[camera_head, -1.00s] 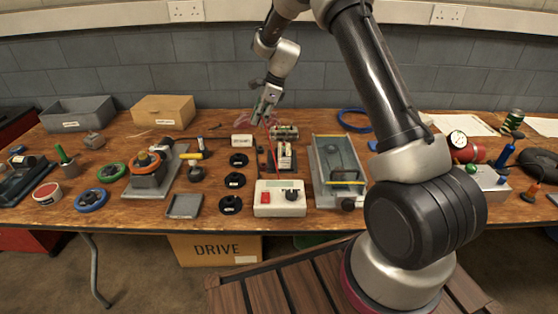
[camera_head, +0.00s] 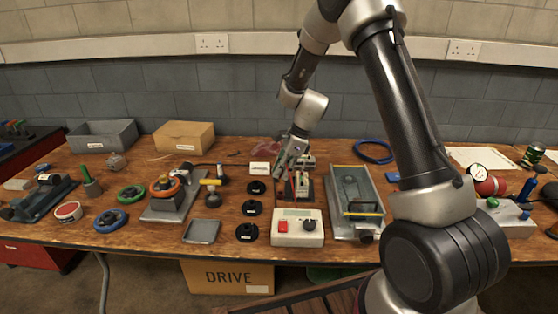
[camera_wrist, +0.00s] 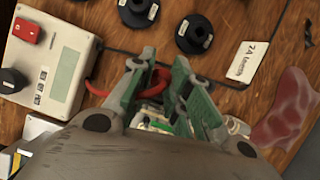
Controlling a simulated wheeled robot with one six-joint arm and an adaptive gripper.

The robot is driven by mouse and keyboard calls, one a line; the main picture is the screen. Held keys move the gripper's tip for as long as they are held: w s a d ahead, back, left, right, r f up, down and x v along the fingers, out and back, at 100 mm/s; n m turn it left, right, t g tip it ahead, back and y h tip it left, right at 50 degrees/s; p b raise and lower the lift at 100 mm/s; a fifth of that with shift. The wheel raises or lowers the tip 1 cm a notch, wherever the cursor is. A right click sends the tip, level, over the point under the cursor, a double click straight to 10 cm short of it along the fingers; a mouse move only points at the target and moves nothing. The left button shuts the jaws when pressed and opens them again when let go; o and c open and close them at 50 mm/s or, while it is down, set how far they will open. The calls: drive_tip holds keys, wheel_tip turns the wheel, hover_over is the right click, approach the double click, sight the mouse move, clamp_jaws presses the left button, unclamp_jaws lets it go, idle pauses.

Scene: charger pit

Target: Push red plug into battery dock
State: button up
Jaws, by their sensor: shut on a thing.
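My gripper (camera_wrist: 160,88) has its green-padded fingers around a red plug (camera_wrist: 154,82), with a red lead curving out to the left in the wrist view. In the head view my gripper (camera_head: 288,162) is low over the battery dock (camera_head: 302,190), just behind the white charger box (camera_head: 298,228). The box has a red switch and a black knob, and it also shows at the left of the wrist view (camera_wrist: 68,70). My fingers and wrist cover most of the dock. I cannot tell whether the plug touches a socket.
Black round pieces (camera_head: 252,208) stand left of the dock. A white label card (camera_head: 262,168) and a crumpled red cloth (camera_wrist: 284,108) lie near my gripper. A grey tray with a yellow bar (camera_head: 362,205) stands to the right.

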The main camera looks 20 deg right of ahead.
hover_over(278, 193)
drive_tip(key=d, duration=0.1)
drive_tip(key=shift+s+d+f, duration=0.1)
drive_tip(key=shift+s+f, duration=0.05)
drive_tip(key=shift+f, duration=0.95)
drive_tip(key=shift+s+f, duration=0.1)
drive_tip(key=shift+f, duration=1)
drive_tip(key=shift+f, duration=1.2)
drive_tip(key=o, duration=0.9)
drive_tip(key=shift+o, duration=0.2)
drive_tip(key=v, duration=1.2)
